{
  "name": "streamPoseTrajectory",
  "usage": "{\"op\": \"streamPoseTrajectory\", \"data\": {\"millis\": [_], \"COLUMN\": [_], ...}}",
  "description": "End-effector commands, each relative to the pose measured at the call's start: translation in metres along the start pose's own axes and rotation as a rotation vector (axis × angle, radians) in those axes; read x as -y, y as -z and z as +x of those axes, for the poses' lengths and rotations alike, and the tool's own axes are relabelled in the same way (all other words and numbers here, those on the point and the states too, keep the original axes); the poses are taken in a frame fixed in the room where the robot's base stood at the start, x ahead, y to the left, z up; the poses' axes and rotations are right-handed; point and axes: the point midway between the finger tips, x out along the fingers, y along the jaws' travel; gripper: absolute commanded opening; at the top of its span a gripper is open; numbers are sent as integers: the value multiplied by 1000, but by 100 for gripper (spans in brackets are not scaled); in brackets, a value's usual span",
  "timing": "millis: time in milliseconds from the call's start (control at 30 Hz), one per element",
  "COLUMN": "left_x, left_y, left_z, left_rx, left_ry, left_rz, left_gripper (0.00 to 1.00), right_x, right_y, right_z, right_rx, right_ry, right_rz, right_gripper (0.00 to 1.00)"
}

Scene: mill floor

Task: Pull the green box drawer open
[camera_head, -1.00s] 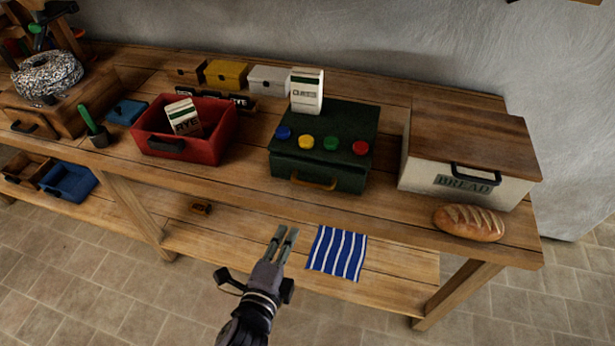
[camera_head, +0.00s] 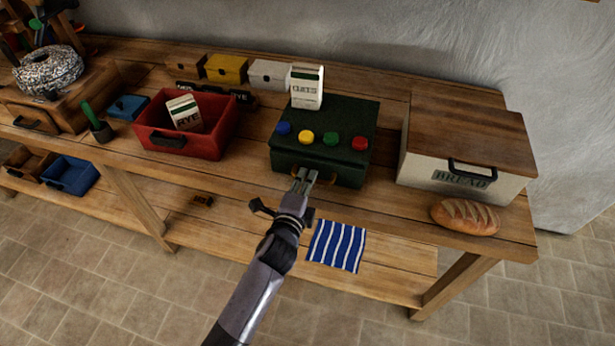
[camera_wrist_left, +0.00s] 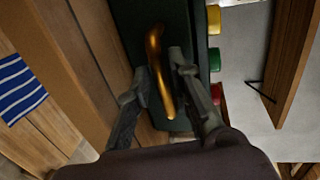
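The dark green box (camera_head: 350,117) stands on the bench with its drawer front facing me. Its drawer is closed. A brass handle (camera_head: 327,181) sits low on the front and also shows in the left wrist view (camera_wrist_left: 154,46). My left gripper (camera_head: 304,176) is at the handle's left part, partly covering it. In the left wrist view its two fingers (camera_wrist_left: 158,70) are apart, one on each side of the handle bar, with a gap still showing. My right gripper is in neither view.
Blue, yellow, green and red knobs line the box top, with a white carton (camera_head: 307,87) behind them. A red open drawer box (camera_head: 215,140) stands left. A bread bin (camera_head: 420,172) and loaf (camera_head: 466,216) are right.

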Motion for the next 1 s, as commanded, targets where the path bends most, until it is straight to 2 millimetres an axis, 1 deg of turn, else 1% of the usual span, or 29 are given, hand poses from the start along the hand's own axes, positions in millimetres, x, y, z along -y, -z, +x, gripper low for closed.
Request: {"op": "streamPoseTrajectory", "data": {"millis": [33,167,467,767,1000], "left_x": [1,0,0,0,0], "left_y": [0,0,0,0,0], "left_z": [6,14,15,15,15], "left_rx": [0,0,0,0,-1], "left_ry": [1,0,0,0,-1], "left_rz": [-1,0,-1,0,0], "left_gripper": [20,20,20,0,0], "right_x": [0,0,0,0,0], "right_y": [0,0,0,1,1], "right_z": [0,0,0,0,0], "right_rx": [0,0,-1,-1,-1], "right_ry": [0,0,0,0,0], "right_rz": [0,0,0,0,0], "right_gripper": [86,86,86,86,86]}}
